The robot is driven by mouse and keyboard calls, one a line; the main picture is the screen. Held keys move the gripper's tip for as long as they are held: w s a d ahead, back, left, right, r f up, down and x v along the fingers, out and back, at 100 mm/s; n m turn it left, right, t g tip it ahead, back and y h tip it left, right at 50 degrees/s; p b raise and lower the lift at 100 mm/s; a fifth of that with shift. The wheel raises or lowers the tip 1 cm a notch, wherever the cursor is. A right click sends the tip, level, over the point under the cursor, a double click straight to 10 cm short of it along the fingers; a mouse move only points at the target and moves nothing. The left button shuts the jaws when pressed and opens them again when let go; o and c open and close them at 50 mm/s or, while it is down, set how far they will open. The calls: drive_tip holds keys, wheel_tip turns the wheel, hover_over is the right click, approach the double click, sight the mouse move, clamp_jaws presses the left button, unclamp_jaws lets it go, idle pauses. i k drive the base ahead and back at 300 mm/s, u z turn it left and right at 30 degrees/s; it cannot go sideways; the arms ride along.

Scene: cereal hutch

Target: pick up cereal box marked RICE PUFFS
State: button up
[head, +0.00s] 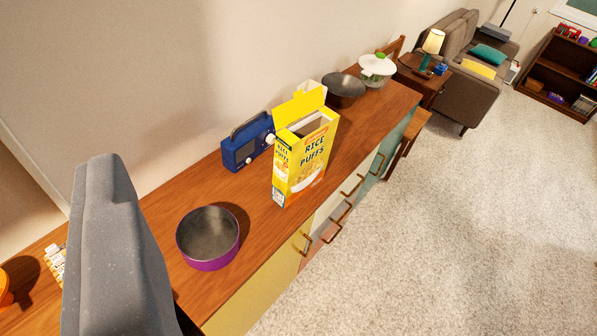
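The yellow cereal box marked RICE PUFFS (303,155) stands upright on the wooden hutch top (264,216), near its front edge. Its top flaps are open. My gripper (115,245) shows as one large grey finger at the lower left of the head view. It is left of the box and apart from it. The other finger is not clearly visible, so the opening between them cannot be judged. Nothing is seen held.
A purple bowl (211,262) sits left of the box. A blue radio (246,145) stands close behind it. A dark bowl (343,92) and a white-lidded pot (377,70) are farther along. Drawer handles (331,232) stick out in front. Carpet (460,210) is open at right.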

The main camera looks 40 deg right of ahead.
sight(303, 147)
drive_tip(key=u, duration=0.05)
drive_tip(key=i, duration=1)
drive_tip(key=z, duration=0.1)
